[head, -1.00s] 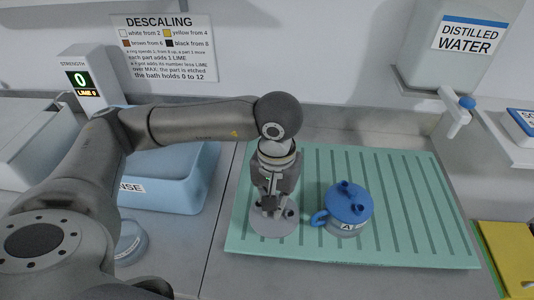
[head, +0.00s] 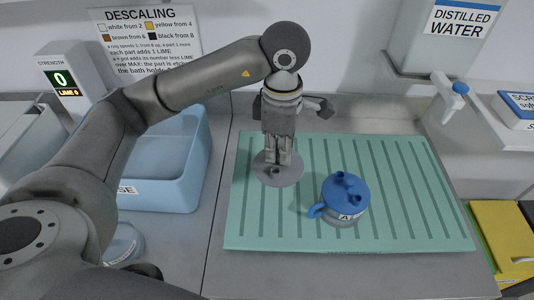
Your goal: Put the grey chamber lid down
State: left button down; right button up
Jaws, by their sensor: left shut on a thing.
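The grey chamber lid (head: 265,174) is a flat round disc with small stubs on top. It is over the upper left part of the green ribbed mat (head: 400,222). I cannot tell whether it touches the mat or hangs just above it. My left gripper (head: 284,160) points down from above and is shut on the lid, hiding part of its top. My right gripper is not in view.
A blue-lidded chamber (head: 346,189) with a handle and a partly readable label stands on the mat, right of the grey lid. A blue basin (head: 160,190) is at left, and a distilled water tank (head: 440,50) with a tap at back right. The mat's right side is clear.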

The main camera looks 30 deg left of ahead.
pick_arm(q)
jog(key=shift+w+d+r+n, duration=0.1)
jog(key=shift+w+r+n, duration=0.2)
jog(key=shift+n, duration=0.6)
jog(key=shift+w+a+n, duration=0.25)
jog(key=shift+a+n, duration=0.05)
jog(key=w+a+f+p, duration=0.1)
jog(key=w+a+f, duration=0.1)
jog(key=w, duration=0.1)
jog(key=w+a+f+p, duration=0.1)
jog(key=w+a+f, duration=0.2)
jog(key=w+a+f+p, duration=0.1)
jog(key=w+a+f, duration=0.1)
jog(key=w+f, duration=0.1)
jog(key=shift+w+a+f, duration=0.15)
jog(key=shift+a+f, duration=0.1)
jog(key=shift+a, duration=0.15)
jog(key=shift+w+a+f, duration=0.2)
jog(key=shift+w+f, duration=0.05)
jog(key=shift+f, duration=0.15)
notch_tip(320, 180, down, 3)
jog(key=shift+w+a+r+p, duration=0.1)
jog(key=shift+w+r+p, duration=0.1)
jog(key=shift+p, duration=0.85)
jog(key=shift+f, duration=0.5)
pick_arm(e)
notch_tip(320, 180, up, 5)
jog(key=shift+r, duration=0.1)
